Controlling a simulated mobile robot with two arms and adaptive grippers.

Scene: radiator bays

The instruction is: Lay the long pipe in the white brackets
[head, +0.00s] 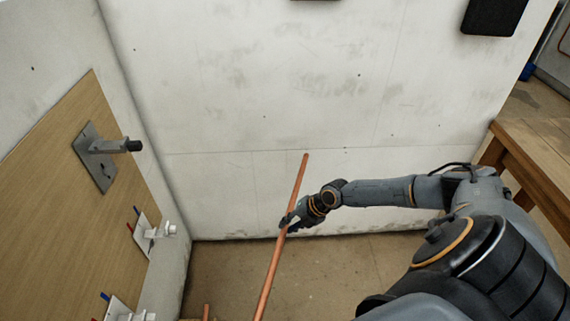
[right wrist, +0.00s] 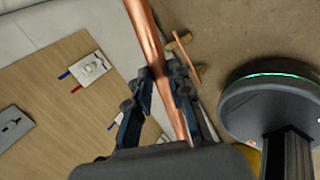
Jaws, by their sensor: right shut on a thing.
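The long copper pipe (head: 280,240) is in my right gripper (head: 289,222), which is shut around it. The pipe is tilted, its upper end in front of the white wall and its lower end running out of the bottom of the head view. In the right wrist view the pipe (right wrist: 146,35) passes between the two fingers (right wrist: 162,82). Two white brackets, an upper one (head: 158,231) and a lower one (head: 138,316), are on the wooden panel at the left, apart from the pipe. The lower one is cut off by the frame edge. My left gripper is not in view.
The wooden panel (head: 50,190) also carries a grey metal plate with a protruding arm (head: 108,146). Red and blue marks sit beside the brackets. Another copper piece (head: 206,312) shows low down; it also shows in the wrist view (right wrist: 187,58). A wooden table (head: 535,150) stands at the right.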

